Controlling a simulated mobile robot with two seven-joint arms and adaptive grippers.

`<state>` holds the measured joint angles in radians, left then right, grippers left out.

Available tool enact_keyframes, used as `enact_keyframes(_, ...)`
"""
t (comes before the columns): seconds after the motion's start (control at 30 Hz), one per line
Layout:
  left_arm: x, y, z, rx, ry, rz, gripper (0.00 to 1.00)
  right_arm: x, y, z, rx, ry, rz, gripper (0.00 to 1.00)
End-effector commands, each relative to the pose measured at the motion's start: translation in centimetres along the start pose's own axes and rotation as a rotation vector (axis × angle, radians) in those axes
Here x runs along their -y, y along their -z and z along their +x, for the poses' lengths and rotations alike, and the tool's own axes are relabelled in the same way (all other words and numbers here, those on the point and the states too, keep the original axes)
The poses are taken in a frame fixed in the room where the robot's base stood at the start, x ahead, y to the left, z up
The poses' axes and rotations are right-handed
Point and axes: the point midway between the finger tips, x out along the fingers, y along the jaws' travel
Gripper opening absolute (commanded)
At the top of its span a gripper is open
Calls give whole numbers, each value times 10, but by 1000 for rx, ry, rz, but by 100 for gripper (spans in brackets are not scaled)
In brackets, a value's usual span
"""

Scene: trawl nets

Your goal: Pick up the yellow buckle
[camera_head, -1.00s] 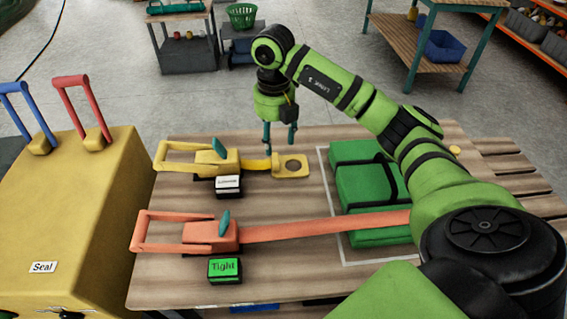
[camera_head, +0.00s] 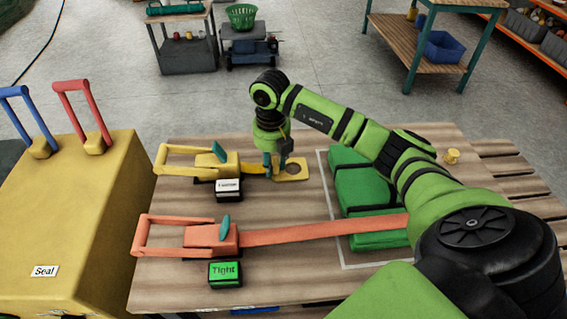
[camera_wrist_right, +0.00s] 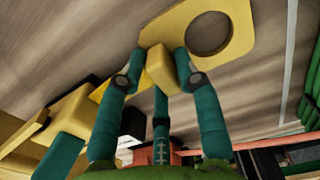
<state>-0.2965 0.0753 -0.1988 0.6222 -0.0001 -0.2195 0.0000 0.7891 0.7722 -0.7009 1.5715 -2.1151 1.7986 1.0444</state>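The yellow buckle (camera_head: 291,171) is a flat plate with a round hole, lying on the wooden table at the end of the short yellow strap. In the right wrist view its plate (camera_wrist_right: 244,12) is at the top, with a raised yellow block (camera_wrist_right: 160,68) beside the hole. My right gripper (camera_head: 275,171) is down at the buckle. In the wrist view its teal fingers (camera_wrist_right: 160,62) stand close on both sides of the block and appear shut on it. The buckle appears to rest on the table. My left gripper is not in view.
A yellow ratchet (camera_head: 215,163) with a black sign is left of the buckle. An orange ratchet (camera_head: 212,236) and strap (camera_head: 320,230) lie in front, crossing a green bundle (camera_head: 362,190). A yellow case (camera_head: 65,220) with upright handles stands at the left.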

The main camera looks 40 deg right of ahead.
Motion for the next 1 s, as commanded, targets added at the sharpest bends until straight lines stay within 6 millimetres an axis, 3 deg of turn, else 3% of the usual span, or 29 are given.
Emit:
enact_keyframes(0.57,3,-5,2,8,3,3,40,0,-1,-9,3,-1,0,0)
enact_keyframes(0.77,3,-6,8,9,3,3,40,0,-2,-42,7,-4,0,0)
enact_keyframes(1.0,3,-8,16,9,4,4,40,41,38,-72,6,4,-1,0)
